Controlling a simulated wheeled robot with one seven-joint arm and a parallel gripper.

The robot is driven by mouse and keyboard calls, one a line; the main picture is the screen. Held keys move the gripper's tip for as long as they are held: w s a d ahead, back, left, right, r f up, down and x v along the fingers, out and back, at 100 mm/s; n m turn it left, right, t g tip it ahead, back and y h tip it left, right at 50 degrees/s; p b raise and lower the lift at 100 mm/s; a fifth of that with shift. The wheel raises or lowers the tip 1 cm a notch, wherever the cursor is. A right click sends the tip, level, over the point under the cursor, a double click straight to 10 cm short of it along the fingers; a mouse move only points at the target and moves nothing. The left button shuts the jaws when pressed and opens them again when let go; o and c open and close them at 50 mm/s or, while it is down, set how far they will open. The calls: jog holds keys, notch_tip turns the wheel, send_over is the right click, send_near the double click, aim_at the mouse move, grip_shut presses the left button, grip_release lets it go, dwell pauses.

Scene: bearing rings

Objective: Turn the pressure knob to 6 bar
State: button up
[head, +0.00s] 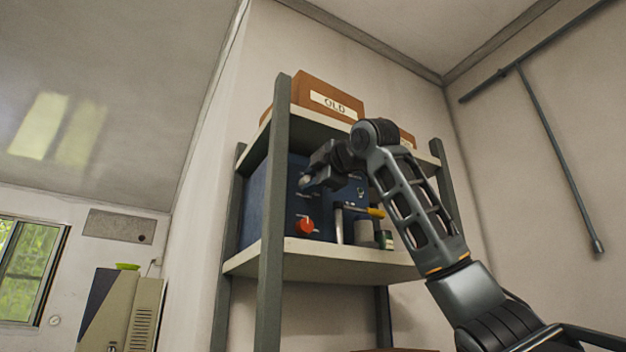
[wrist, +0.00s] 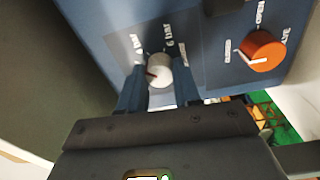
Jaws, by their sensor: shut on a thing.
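The pale pressure knob (wrist: 160,75) is on the blue panel in the wrist view, between my two dark fingers. My gripper (wrist: 158,84) is shut on the knob, one finger on each side. A dark reddish pointer mark shows on the knob's left part in that view. A "6 bar" label is just above the knob, to its right; another "bar" label, its number hard to read, is at upper left. The pointer does not line up clearly with the "6 bar" label. In the head view my gripper (head: 310,181) is at the front of the blue unit (head: 262,203) and hides the knob.
An orange valve knob (wrist: 262,50) with a white line sits to the right on the same panel. It also shows in the head view (head: 305,225). Cans and a yellow-handled tool (head: 376,212) stand on the shelf (head: 320,258) at right. Grey rack posts flank the unit.

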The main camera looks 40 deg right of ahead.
jog(key=shift+w+a+f+m+h, duration=0.1)
jog(key=shift+m+h, duration=0.3)
jog(key=shift+m, duration=3.8)
jog(key=shift+a+f+m+h, duration=0.1)
jog(key=shift+m+h, duration=0.3)
jog(key=shift+m, duration=3.8)
jog(key=shift+d, duration=0.1)
jog(key=o, duration=1.1)
jog(key=shift+r, duration=0.1)
jog(key=shift+c, duration=0.2)
jog(key=b+v, duration=0.2)
jog(key=v, duration=0.6)
jog(key=shift+b, duration=0.4)
